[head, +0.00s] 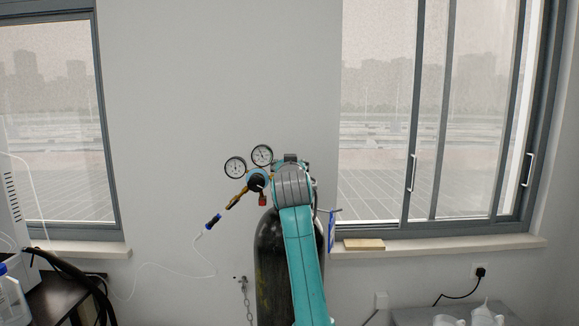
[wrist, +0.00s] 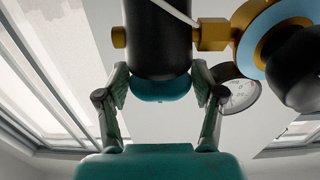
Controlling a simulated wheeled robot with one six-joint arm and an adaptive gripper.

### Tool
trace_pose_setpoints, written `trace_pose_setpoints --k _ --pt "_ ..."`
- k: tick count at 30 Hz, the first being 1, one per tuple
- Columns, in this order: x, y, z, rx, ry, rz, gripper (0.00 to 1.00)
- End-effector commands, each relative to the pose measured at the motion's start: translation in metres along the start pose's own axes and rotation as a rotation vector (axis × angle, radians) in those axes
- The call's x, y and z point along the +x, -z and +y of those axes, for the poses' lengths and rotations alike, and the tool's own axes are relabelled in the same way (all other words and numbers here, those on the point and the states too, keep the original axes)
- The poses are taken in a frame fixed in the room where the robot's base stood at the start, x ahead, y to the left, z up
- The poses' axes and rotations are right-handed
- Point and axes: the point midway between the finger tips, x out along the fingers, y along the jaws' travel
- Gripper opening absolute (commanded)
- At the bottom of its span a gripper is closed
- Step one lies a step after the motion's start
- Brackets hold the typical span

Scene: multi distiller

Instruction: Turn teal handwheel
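The teal handwheel (wrist: 160,88) shows in the wrist view as a rounded cap on the end of the dark cylinder (wrist: 157,40). My gripper (wrist: 160,68) has one finger on each side of it, the fingertips reaching past the cap along the dark cylinder. The fingers are spread, with what looks like a narrow gap on each side; contact is not clear. In the head view my arm covers the gripper and handwheel at the top of the tank (head: 270,262).
Two round gauges (head: 235,167) and a regulator (head: 257,180) sit left of my arm. A brass fitting (wrist: 212,35) and a gauge (wrist: 238,92) are close to the right finger. A thin hose (head: 190,272) hangs left. A chain (head: 246,300) hangs by the tank.

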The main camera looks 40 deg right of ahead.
Motion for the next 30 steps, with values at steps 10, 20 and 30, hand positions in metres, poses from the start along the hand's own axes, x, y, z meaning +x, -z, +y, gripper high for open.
trace_pose_setpoints --k 10,20,30 --pt "-0.0001 0.0001 -0.0005 0.0 0.002 0.0 0.83" --pt "-0.0002 0.0005 0.0003 0.0 0.024 0.002 0.83" --pt "0.0004 0.0001 0.0039 0.001 0.189 0.001 0.83"
